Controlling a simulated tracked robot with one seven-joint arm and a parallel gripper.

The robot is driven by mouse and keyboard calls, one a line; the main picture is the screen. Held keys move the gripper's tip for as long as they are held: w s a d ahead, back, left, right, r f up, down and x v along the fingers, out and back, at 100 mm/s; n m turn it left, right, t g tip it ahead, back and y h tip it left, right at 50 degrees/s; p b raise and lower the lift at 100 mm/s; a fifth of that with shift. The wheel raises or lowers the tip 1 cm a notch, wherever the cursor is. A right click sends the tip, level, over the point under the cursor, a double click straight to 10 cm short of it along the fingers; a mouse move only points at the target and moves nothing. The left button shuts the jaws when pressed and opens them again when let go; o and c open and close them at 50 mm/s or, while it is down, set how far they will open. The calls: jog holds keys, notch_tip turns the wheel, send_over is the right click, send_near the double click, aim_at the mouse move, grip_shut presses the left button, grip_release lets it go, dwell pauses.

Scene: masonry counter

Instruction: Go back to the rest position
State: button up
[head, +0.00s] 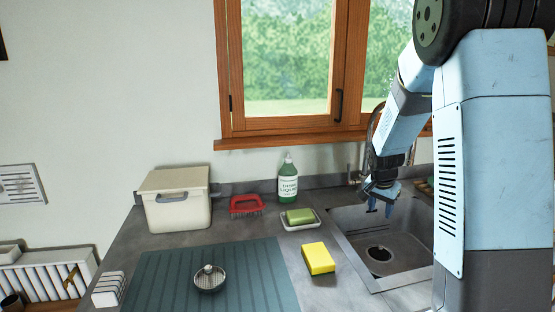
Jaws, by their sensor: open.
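My gripper (381,207) hangs from my blue arm over the left part of the sink (345,238), pointing down. It is open, and I see nothing between its fingers. It is apart from the counter items to its left. My arm covers the right side of the view and hides part of the sink and the counter behind it.
On the counter are a yellow sponge (318,258), green soap on a white dish (299,217), a green dish liquid bottle (288,182), a red brush (246,205) and a cream box (175,200). A metal strainer (210,279) sits on a ribbed mat (160,275).

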jog(key=s+a+r+n+t+y, duration=0.2)
jog(key=s+a+r+n, duration=0.25)
jog(key=s+r, duration=0.95)
jog(key=s+a+r+n, duration=0.2)
jog(key=s, duration=0.6)
jog(key=s+a+r+n, duration=0.2)
jog(key=s+a, duration=0.1)
jog(key=s, duration=0.6)
jog(key=shift+s+r+n+t, duration=0.25)
jog(key=shift+n+t, duration=0.1)
jog(key=shift+t, duration=0.05)
